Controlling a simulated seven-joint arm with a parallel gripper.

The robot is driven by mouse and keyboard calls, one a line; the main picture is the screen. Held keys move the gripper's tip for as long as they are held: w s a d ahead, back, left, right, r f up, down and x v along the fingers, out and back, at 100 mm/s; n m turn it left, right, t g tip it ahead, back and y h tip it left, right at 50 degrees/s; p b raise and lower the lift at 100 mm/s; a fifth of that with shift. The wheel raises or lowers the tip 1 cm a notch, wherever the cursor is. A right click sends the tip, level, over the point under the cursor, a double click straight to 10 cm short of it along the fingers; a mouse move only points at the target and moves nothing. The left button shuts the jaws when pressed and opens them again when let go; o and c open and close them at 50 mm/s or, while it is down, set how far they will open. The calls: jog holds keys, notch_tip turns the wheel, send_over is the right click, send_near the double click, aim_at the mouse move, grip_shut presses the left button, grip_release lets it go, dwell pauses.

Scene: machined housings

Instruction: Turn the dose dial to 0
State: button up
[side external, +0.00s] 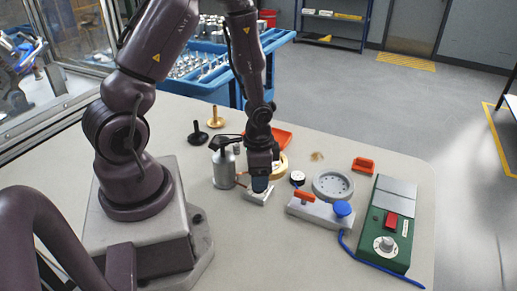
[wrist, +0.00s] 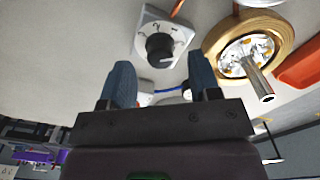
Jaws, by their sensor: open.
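A white square plate with a black round knob (wrist: 158,46) and dark marks around it shows in the wrist view, just beyond my fingertips. I cannot read for certain which mark the knob points to. In the side view a white block (side external: 257,196), seemingly the same dial, lies under my gripper (side external: 261,184), which hides part of it. My gripper's two blue-grey fingers (wrist: 161,78) are apart with nothing held between them. A second dial, white and round (side external: 384,245), sits on a green box (side external: 399,224) at the right.
A grey can (side external: 223,168) stands left of my gripper. A block with a blue button (side external: 342,208), a grey flange (side external: 333,186) and a blue cable (side external: 372,264) lie right.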

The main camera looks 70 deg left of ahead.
notch_tip(320, 180, up, 11)
jog(key=shift+f, duration=0.2)
dwell(0.3)
jog(key=w+a+f+n+g+h, duration=0.2)
jog(key=a+n, duration=0.3)
jog(key=n, duration=0.4)
jog(key=d+f+n, duration=0.1)
jog(key=f+n, duration=0.1)
jog(key=f, duration=0.1)
jog(key=s+d+f+n+h, duration=0.1)
jog(key=d+f+n, duration=0.1)
jog(key=f, duration=0.2)
jog(key=s+d+f+n+h, duration=0.1)
jog(key=d+f+n, duration=0.1)
jog(key=f, duration=0.1)
jog(key=shift+f, duration=0.3)
jog(key=shift+c, duration=0.3)
